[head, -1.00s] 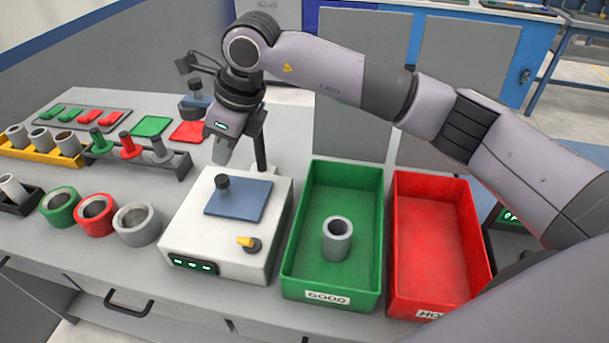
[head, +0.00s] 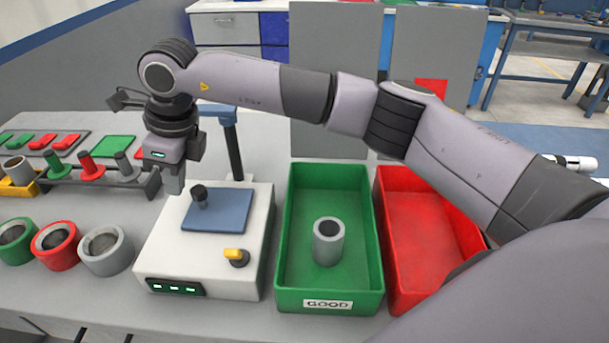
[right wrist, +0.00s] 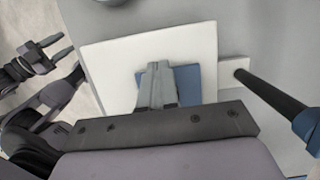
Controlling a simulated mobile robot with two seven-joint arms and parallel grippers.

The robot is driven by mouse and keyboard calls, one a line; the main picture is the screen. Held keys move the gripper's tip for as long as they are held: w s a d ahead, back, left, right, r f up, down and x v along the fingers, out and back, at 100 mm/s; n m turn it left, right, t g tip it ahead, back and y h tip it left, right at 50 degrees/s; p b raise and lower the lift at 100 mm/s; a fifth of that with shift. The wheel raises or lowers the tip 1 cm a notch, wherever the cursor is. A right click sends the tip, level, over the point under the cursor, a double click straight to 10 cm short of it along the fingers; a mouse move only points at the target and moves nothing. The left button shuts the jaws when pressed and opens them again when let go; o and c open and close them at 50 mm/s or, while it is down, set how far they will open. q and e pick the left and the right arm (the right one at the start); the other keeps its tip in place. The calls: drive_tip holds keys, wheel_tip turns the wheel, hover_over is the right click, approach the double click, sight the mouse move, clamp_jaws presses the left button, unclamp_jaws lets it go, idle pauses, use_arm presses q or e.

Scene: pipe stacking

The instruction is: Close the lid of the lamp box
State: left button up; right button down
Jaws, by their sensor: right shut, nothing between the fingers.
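The lamp box (head: 160,250) is a white box on the bench, with green lights on its front. Its blue lid (head: 228,214) lies flat on the top, with a dark knob (head: 199,194) near its left edge. My right gripper (head: 174,186) is shut and empty, pointing down just left of the knob in the head view. In the right wrist view its shut fingers (right wrist: 156,88) hide part of the blue lid (right wrist: 188,84). My left gripper (right wrist: 57,46) shows at the left of the right wrist view, its two fingers apart and empty.
A yellow knob switch (head: 234,254) sits on the box's front right. A dark post (head: 234,155) stands behind it. To the right are a green bin (head: 295,255) holding a grey pipe (head: 328,242) and a red bin (head: 425,225). Several pipe rings stand left.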

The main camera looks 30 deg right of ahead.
use_arm(q)
drive_tip(key=shift+f, duration=0.1)
idle(0.5)
drive_tip(key=shift+s+a+r+p, duration=0.25)
drive_tip(key=shift+a+r+p, duration=0.5)
drive_tip(key=shift+p, duration=0.45)
use_arm(e)
drive_tip(key=w+a+r, duration=0.4)
drive_tip(key=a+r, duration=0.2)
drive_tip(key=r, duration=0.5)
